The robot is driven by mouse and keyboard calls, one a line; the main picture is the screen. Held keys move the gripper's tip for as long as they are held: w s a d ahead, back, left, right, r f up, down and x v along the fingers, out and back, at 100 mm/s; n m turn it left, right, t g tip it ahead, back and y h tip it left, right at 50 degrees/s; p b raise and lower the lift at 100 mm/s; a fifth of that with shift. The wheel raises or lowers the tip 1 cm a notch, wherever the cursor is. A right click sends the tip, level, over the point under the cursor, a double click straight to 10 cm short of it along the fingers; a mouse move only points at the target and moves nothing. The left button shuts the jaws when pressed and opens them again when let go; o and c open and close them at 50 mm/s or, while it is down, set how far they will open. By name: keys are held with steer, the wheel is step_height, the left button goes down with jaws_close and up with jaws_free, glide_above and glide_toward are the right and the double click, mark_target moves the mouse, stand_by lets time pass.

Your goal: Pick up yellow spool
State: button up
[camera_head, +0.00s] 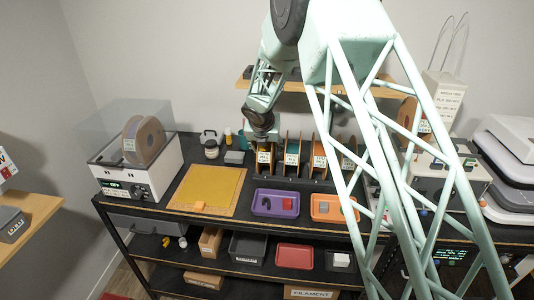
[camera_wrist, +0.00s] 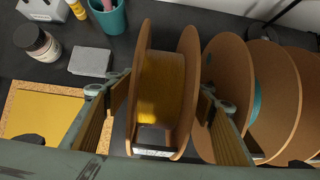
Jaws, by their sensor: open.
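I cannot tell whether either finger touches a flange. In the head view the fingers are mostly hidden.
A teal spool (camera_wrist: 257,97) stands close on the right, with an orange spool (camera_head: 318,158) farther along. A grey block (camera_wrist: 90,61), a jar (camera_wrist: 36,41) and a teal cup (camera_wrist: 108,17) are to the left. A yellow mat (camera_head: 209,189) and purple tray (camera_head: 275,204) lie in front.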

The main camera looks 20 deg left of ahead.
stand_by(0.5)
steer(key=c, duration=1.2)
steer(key=shift+r, duration=0.25)
